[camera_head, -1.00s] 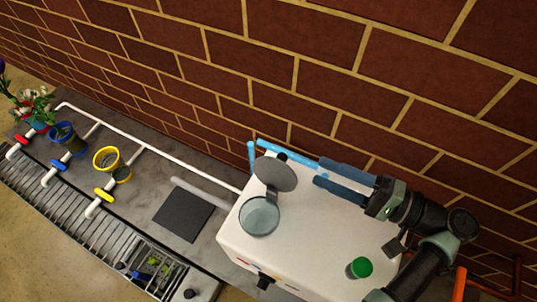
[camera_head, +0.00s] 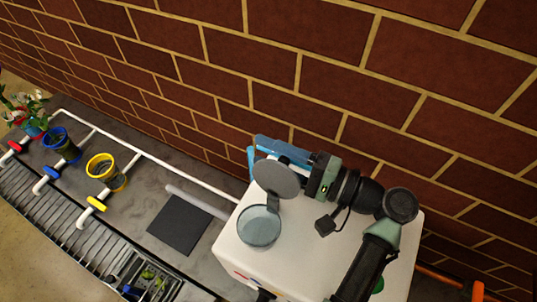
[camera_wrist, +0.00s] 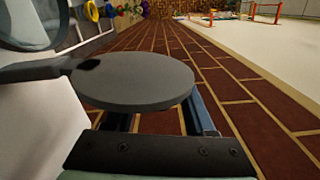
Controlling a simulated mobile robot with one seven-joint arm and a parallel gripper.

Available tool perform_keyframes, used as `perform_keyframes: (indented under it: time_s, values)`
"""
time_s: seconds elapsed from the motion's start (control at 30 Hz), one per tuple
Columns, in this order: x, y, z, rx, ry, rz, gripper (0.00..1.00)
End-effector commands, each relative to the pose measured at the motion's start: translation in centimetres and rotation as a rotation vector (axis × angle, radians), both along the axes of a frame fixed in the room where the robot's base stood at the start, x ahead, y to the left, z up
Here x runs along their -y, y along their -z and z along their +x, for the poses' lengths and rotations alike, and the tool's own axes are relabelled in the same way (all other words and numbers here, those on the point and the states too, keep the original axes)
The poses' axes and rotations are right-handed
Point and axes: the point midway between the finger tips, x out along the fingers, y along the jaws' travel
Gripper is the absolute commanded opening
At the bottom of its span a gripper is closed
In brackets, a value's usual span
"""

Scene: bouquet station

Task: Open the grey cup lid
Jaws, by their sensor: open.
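The grey cup lid (camera_head: 276,179) is a round disc on a hinge arm. It is swung up and back from the clear round cup (camera_head: 259,226), whose mouth is uncovered, on top of the white box (camera_head: 300,235). My gripper (camera_head: 302,166) is open just behind and right of the lid. In the wrist view the lid (camera_wrist: 140,82) spans the near middle and covers parts of the two dark blue fingers. Their tips are hidden, and I cannot tell whether they touch the lid. The cup rim (camera_wrist: 38,22) shows at top left.
Left are a dark square mat (camera_head: 180,223), yellow pot (camera_head: 104,172), blue pot (camera_head: 61,146) and white pipes (camera_head: 150,152).

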Motion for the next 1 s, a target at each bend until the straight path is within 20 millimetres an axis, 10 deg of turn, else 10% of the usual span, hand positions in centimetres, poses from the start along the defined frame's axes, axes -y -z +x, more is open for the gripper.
perform_keyframes:
  time_s: [0.3, 0.6, 1.0]
  values:
    - [-0.24, -0.06, 0.11, 0.001, 0.001, 0.000, 0.55]
    - [-0.21, -0.05, 0.11, 0.001, 0.001, -0.001, 0.01]
    - [-0.20, -0.05, 0.10, 0.001, 0.001, -0.001, 0.00]
